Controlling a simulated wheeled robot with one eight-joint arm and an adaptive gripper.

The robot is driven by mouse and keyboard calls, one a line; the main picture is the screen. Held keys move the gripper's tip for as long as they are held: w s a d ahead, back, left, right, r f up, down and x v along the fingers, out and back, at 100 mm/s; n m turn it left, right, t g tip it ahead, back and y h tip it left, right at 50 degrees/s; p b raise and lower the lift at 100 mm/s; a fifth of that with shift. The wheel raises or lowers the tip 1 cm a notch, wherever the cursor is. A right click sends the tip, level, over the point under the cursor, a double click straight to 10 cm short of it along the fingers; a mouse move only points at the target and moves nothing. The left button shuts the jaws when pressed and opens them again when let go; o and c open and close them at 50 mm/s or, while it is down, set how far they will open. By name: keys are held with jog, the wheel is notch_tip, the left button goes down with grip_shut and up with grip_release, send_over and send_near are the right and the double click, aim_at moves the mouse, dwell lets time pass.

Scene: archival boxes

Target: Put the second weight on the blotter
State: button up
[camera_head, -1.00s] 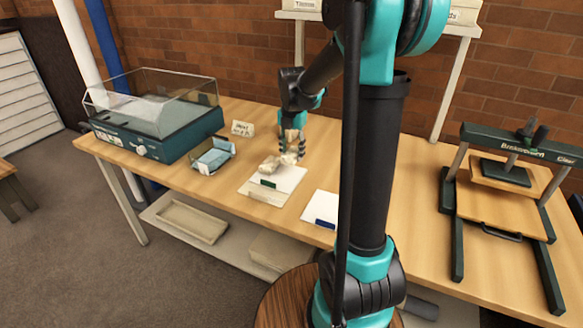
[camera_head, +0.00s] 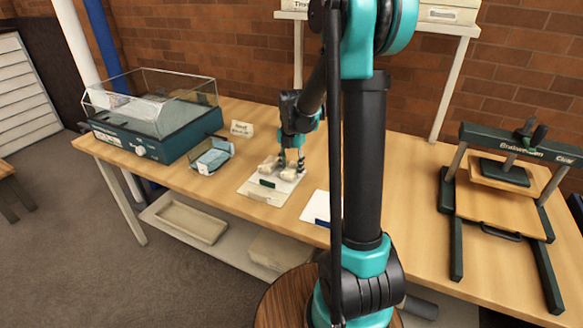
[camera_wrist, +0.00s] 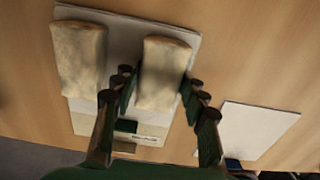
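Two cream, cushion-like weights lie side by side on a pale flat sheet with a green tag, apparently the blotter (camera_head: 262,195). The left weight (camera_wrist: 78,58) shows whole in the wrist view, and the right weight (camera_wrist: 163,72) is beside it with a gap between them. They also show in the head view, the left one (camera_head: 268,164) and the right one (camera_head: 289,174). My gripper (camera_head: 291,163) is low over the sheet. In the wrist view my gripper (camera_wrist: 158,88) has its fingers apart on both sides of the right weight. Whether the fingertips touch it is hard to tell.
A second white sheet (camera_wrist: 258,128) with a blue tag lies to the right. A glass-lidded teal box (camera_head: 155,125), a small blue tray (camera_head: 211,156) and a sign card (camera_head: 242,129) stand left. A green-framed press (camera_head: 510,185) stands at the right of the table.

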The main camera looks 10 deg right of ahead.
aim_at(292, 168)
jog(key=o, duration=0.4)
notch_tip(292, 168, up, 12)
jog(key=shift+r, duration=0.2)
dwell(0.4)
